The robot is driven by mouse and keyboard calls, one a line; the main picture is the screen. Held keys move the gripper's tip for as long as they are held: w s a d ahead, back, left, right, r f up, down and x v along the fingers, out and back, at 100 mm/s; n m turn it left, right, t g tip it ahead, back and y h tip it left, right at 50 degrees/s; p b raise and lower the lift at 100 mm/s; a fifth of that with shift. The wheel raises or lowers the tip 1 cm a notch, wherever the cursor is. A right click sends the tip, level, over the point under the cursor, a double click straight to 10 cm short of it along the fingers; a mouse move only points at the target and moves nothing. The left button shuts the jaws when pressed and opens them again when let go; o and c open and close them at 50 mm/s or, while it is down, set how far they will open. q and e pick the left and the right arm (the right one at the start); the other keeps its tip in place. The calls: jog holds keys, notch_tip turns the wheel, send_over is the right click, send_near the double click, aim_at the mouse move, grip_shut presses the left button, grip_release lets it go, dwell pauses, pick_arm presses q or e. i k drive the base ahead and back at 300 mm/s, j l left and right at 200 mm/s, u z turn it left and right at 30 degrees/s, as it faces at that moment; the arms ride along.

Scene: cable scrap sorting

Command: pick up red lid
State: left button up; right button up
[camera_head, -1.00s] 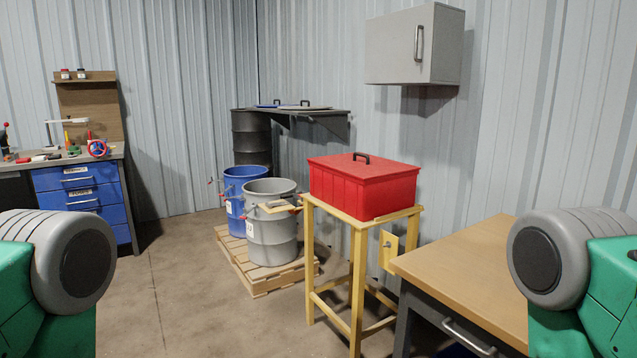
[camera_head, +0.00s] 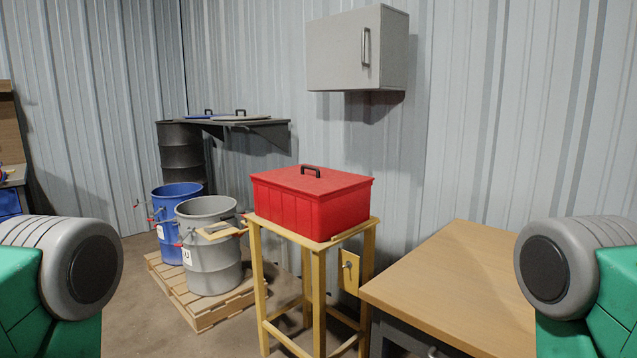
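The red lid (camera_head: 325,180) is flat with a black handle (camera_head: 310,170) on top. It lies on a red box (camera_head: 312,213), which stands on a yellow wooden stand (camera_head: 318,265) near the middle of the view. Only my arm links show at the left and right edges, and both grippers are out of view. Nothing touches the lid apart from the box under it.
A wooden-topped workbench (camera_head: 455,285) stands right of the stand. A grey bin (camera_head: 212,265) and a blue bin (camera_head: 172,205) stand on a pallet (camera_head: 205,312) to the left. A black shelf (camera_head: 255,127) and a grey cabinet (camera_head: 350,50) hang on the wall.

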aim_at(316, 181)
jog(key=z, duration=0.25)
jog(key=i+j+z, duration=0.2)
jog(key=j+z, duration=0.25)
jog(key=i+j+z, duration=0.15)
jog(key=z, duration=0.3)
jog(key=j+z, duration=0.45)
jog(key=i+j, duration=0.05)
jog(key=j, duration=0.05)
